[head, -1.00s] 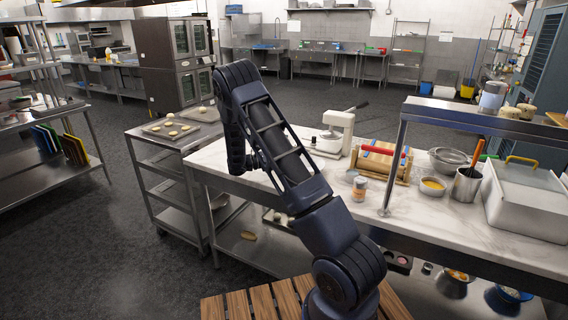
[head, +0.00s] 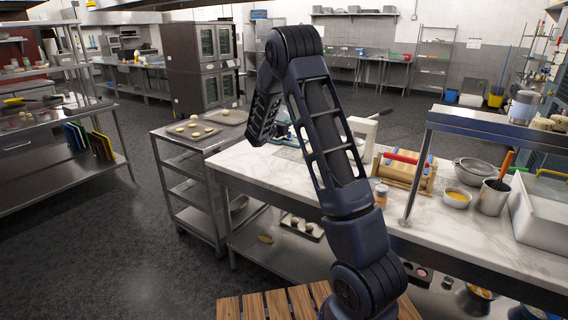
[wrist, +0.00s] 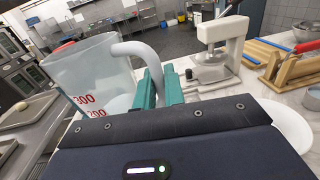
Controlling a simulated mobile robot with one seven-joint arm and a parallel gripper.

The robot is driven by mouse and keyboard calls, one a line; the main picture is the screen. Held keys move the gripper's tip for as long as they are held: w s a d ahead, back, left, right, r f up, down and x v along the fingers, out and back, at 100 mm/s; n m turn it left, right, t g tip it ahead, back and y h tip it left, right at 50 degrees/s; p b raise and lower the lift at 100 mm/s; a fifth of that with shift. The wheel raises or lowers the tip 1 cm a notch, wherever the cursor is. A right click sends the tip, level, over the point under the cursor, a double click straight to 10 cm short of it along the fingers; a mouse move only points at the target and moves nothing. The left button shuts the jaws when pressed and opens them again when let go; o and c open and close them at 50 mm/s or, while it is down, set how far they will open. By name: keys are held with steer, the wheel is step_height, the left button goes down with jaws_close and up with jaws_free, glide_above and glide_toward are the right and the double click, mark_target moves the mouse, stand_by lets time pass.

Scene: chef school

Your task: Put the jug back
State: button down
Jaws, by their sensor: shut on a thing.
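The jug (wrist: 90,78) is a clear measuring jug with red markings and a pale curved handle, at the left of the wrist view. My gripper (wrist: 160,82) has teal fingers shut on the jug's handle. The jug looks slightly tilted in the wrist view and is close to the marble counter (head: 242,166); I cannot tell whether it touches it. In the head view my arm hides most of the gripper and jug; only a bit of teal shows behind the arm.
A white press-like device (wrist: 222,48) stands just beyond my gripper. A wooden roller stand (head: 402,172), a spice jar (head: 381,194) and bowls sit further right, near the raised shelf (head: 480,123). A trolley with dough trays (head: 197,131) adjoins the counter's left end.

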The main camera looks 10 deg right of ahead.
step_height(320, 180, down, 18)
steer(key=shift+f, duration=0.2)
stand_by(0.4)
steer(key=shift+f, duration=0.1)
steer(key=c, duration=1.9)
jaws_free()
steer(key=shift+f, duration=0.1)
steer(key=o, duration=0.4)
